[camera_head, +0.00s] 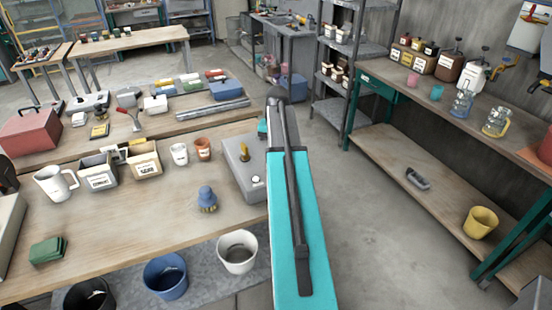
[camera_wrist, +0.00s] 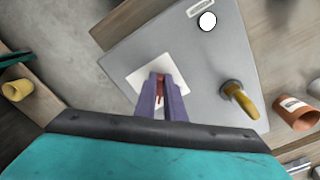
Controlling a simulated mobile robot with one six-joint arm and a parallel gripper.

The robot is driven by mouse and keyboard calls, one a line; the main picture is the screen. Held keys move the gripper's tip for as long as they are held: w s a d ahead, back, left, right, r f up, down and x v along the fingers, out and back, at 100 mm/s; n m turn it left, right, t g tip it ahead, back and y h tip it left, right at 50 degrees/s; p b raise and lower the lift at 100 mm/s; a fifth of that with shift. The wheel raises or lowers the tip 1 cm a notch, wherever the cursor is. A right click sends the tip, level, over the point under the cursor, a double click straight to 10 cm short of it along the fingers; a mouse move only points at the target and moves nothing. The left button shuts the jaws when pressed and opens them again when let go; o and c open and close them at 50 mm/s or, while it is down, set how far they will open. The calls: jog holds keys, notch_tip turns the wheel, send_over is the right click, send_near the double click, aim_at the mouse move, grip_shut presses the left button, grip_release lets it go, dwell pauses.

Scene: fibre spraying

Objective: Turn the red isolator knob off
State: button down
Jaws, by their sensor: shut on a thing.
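The red isolator knob (camera_wrist: 159,87) shows as a narrow strip of red between my fingers in the wrist view. It sits on a white square plate (camera_wrist: 141,77) on the grey box (camera_wrist: 195,75). My gripper (camera_wrist: 164,82) has its two purple fingers shut on the knob from both sides. The fingers hide most of the knob, so its turn angle cannot be told. In the head view the grey box (camera_head: 236,176) stands at the right edge of the workbench, and my teal arm hides the knob and fingers.
A yellow-handled lever (camera_wrist: 240,100) and a white round button (camera_wrist: 207,21) are on the same box. A terracotta cup (camera_head: 203,148) and a white cup (camera_head: 180,153) stand left of the box. Floor right of the bench is clear.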

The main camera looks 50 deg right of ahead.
jog(key=shift+w, duration=0.2)
jog(key=shift+w+d+r, duration=0.1)
jog(key=shift+n, duration=0.3)
jog(key=n, duration=0.6)
jog(key=shift+s+d+n, duration=0.2)
jog(key=shift+d+n, duration=0.1)
jog(key=shift+d, duration=0.1)
jog(key=n, duration=0.4)
jog(key=shift+d+n, duration=0.25)
jog(key=shift+n, duration=0.05)
jog(key=shift+d+n, duration=0.15)
jog(key=shift+n, duration=0.9)
jog(key=shift+d+n, duration=0.1)
jog(key=shift+n, duration=0.95)
